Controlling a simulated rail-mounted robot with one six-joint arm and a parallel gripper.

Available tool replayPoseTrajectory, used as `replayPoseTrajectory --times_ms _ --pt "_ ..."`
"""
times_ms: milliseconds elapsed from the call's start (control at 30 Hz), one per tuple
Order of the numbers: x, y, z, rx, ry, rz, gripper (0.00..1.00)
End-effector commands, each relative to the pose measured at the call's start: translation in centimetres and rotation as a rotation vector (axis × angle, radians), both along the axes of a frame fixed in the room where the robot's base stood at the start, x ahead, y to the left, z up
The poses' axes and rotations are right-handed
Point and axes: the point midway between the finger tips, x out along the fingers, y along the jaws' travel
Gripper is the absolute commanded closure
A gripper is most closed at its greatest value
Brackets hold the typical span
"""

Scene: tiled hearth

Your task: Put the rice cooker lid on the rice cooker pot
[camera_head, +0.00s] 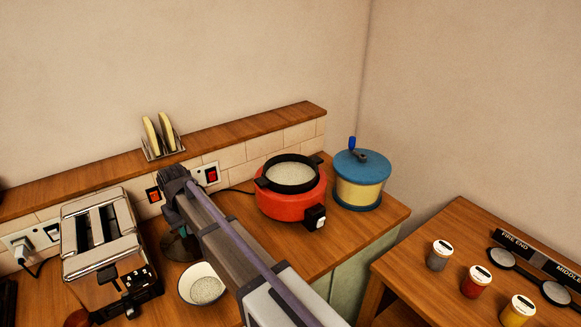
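The red rice cooker pot (291,203) stands on the wooden counter, right of centre. Its black-rimmed top is open and shows white grains inside. A dark, round, see-through piece that looks like the rice cooker lid (180,249) is at the counter to the left of the pot, partly hidden by my arm. My gripper (175,188) is above this piece, left of the pot and apart from it. Its fingertips are turned away or hidden, so I cannot tell whether it is open or touching the lid.
A chrome toaster (104,249) stands at the left. A white bowl (200,284) of grains is beside my arm. A blue-lidded canister with a crank (360,180) stands close right of the pot. A tiled ledge (240,136) runs behind. Several jars are on the lower right table (415,270).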

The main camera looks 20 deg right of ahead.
Motion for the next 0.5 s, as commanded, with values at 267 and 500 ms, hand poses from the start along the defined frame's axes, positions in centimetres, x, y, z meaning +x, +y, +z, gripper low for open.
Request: replayPoseTrajectory --times_ms 267,500 --pt "0.0 0.0 2.7 0.0 0.0 0.0 0.94" --pt "0.0 0.0 4.6 0.0 0.0 0.0 0.94"
